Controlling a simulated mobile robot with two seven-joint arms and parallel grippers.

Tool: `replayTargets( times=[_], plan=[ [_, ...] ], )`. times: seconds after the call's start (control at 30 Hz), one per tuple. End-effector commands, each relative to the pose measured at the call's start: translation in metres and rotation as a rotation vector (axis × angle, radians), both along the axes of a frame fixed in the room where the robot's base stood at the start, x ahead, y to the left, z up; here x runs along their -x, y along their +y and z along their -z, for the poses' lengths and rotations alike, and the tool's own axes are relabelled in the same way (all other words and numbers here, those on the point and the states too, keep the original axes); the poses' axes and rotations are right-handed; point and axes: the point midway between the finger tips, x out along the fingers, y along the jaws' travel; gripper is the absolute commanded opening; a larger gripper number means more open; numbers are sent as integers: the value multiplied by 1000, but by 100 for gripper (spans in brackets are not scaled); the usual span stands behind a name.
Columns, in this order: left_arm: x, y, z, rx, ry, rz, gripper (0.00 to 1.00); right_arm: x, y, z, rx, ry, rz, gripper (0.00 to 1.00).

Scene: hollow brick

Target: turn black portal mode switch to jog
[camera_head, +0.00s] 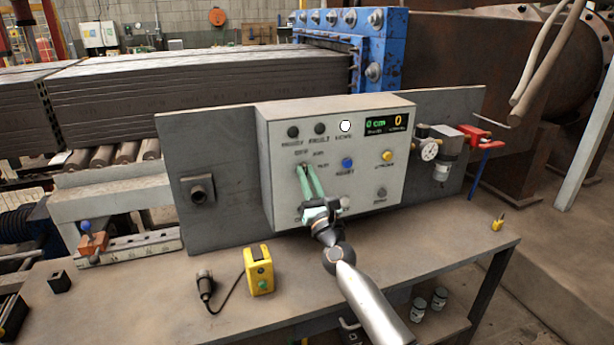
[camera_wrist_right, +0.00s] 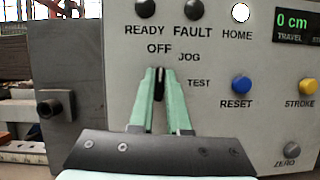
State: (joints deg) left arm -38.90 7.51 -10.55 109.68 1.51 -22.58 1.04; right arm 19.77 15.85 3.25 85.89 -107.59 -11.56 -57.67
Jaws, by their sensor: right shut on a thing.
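The fingers also show in the right wrist view (camera_wrist_right: 159,76). In the head view the fingers hide most of the switch. My left gripper is not in view.
The control box (camera_head: 386,155) also carries a blue reset button (camera_head: 347,163), a yellow stroke button (camera_head: 387,155) and a display (camera_head: 389,122) reading 0 cm. A yellow pendant box (camera_head: 259,270) stands on the bench (camera_head: 450,275). A gauge (camera_head: 429,150) is at right.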

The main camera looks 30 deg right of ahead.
Motion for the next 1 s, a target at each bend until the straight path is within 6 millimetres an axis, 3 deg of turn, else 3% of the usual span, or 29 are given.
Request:
replayTargets(
  times=[0.6, 1.0],
  plan=[
    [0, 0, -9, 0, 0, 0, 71, 0, 0, 0, -469, -111, -1, 0],
    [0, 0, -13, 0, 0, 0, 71, 0, -1, 1, -667, -158, -1, 0]
  ],
)
